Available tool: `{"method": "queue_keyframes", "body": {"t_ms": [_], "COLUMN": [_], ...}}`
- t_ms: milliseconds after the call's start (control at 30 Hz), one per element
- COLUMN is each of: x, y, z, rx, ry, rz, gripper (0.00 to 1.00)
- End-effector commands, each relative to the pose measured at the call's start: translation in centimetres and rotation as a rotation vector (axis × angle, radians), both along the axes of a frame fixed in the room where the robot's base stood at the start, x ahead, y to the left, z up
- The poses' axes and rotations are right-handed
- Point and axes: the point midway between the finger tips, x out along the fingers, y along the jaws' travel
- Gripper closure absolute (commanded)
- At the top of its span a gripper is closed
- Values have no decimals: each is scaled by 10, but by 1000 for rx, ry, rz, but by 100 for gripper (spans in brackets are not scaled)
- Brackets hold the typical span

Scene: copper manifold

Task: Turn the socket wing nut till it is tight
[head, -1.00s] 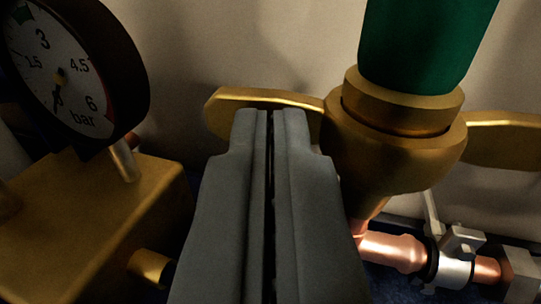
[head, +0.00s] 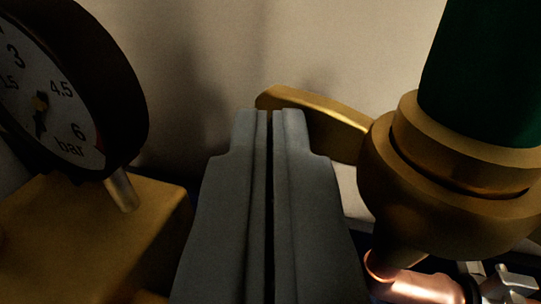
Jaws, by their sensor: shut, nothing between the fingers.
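The brass wing nut (head: 445,200) is at the right, with a dark green cylinder (head: 485,75) rising from its top. Its left wing (head: 325,115) reaches out to the left and ends just behind my fingertips. The right wing is out of view. My gripper (head: 270,118) is shut and empty, pointing forward at the middle of the picture. Its tips overlap the end of the left wing in the view; I cannot tell whether they touch it.
A black-rimmed pressure gauge (head: 50,95) stands at the left on a brass block (head: 85,235). A copper pipe (head: 415,288) runs below the nut towards a metal clamp (head: 505,282) at the lower right. A pale wall (head: 215,60) lies behind.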

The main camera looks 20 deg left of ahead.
Motion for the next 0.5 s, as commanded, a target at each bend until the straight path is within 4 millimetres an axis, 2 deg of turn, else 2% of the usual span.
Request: {"method": "queue_keyframes", "body": {"t_ms": [367, 500], "x": [0, 0], "y": [0, 0], "z": [1, 10], "rx": [0, 0], "ry": [0, -1], "rz": [0, 0], "gripper": [100, 100]}}
